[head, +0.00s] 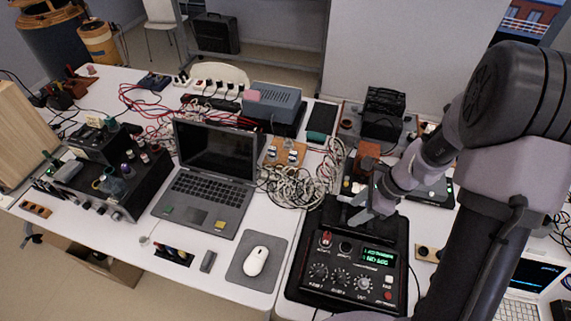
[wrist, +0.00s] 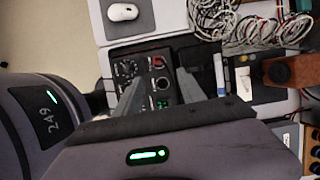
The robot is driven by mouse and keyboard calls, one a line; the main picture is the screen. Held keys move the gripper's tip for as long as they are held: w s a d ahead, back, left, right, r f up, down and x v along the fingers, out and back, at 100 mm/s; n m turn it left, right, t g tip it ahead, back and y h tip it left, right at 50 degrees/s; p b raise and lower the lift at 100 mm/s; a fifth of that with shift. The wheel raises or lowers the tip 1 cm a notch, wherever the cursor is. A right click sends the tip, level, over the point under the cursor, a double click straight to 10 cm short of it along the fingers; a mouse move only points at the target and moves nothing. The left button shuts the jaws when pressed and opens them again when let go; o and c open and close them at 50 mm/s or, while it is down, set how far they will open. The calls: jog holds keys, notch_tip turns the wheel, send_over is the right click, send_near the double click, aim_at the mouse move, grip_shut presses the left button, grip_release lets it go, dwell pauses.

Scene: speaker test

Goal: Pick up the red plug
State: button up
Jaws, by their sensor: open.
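The red plug (head: 326,240) sits upright on the panel of a black device (head: 300,287), left of a dark socket and the green display. In the wrist view a small red spot, which looks like the plug (wrist: 158,61), shows on the panel beyond the fingertips. My gripper (head: 360,210) is over the back part of the device, behind the plug and apart from it. In the wrist view the fingers of my gripper (wrist: 159,78) are spread with nothing between them. They hide parts of the device.
The device has several knobs on its front. A laptop (head: 209,190), a mouse (head: 256,260) on a grey pad and a heap of cables (head: 298,185) lie to the left. An orange-brown block (wrist: 278,71) is near my gripper. My arm fills the right side of the head view.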

jog(key=b, duration=0.2)
send_near(329, 234)
jog(key=b+x, duration=0.4)
jog(key=x, duration=0.7)
jog(key=shift+b, duration=0.3)
jog(key=shift+r, duration=0.1)
grip_shut()
